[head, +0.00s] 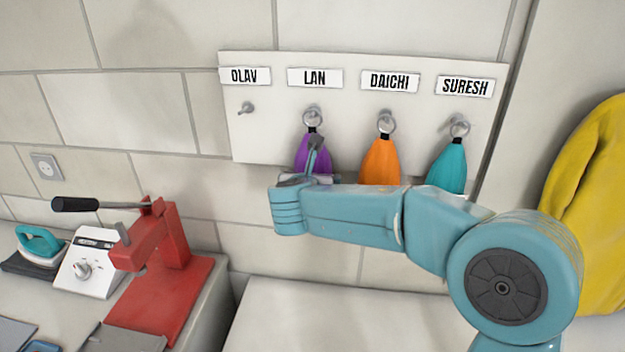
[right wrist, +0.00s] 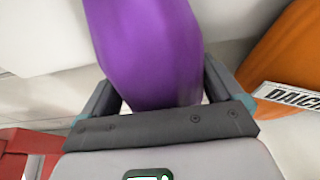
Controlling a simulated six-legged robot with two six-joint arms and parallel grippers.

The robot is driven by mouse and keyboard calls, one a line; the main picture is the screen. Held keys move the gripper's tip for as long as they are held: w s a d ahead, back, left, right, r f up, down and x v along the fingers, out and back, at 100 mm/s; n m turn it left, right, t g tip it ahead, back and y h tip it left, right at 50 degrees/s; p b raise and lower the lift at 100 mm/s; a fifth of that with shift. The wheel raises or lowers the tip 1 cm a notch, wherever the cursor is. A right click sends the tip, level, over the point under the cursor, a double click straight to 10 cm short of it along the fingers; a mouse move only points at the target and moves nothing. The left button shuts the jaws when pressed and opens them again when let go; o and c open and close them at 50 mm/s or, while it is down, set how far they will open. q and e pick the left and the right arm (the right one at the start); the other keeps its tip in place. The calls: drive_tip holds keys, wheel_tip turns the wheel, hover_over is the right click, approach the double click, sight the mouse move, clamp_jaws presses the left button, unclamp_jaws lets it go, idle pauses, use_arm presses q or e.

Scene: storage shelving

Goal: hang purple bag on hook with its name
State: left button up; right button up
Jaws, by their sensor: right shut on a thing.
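The purple bag (head: 311,150) is at the hook under the LAN label (head: 315,77). Its metal ring (head: 312,116) shows at that hook; whether the ring is around the peg or only in front of it, I cannot tell. My right gripper (head: 312,176) is shut on the lower part of the purple bag. In the right wrist view the purple bag (right wrist: 150,50) lies between the two fingers. No name on the purple bag is visible. The hook under OLAV (head: 246,108) is empty. My left gripper is out of view.
An orange bag (head: 381,160) hangs under DAICHI, close right of my gripper; its DAICHI tag (right wrist: 293,97) shows in the right wrist view. A teal bag (head: 447,165) hangs under SURESH. A red press (head: 160,280) stands lower left. A yellow item (head: 595,210) is at far right.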

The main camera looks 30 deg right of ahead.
drive_tip(key=o, duration=1)
drive_tip(key=shift+o, duration=0.2)
drive_tip(key=shift+s, duration=0.1)
drive_tip(key=shift+a, duration=0.1)
drive_tip(key=b+v, duration=0.2)
drive_tip(key=v, duration=1.4)
drive_tip(key=shift+s+r, duration=0.15)
drive_tip(key=shift+r, duration=0.05)
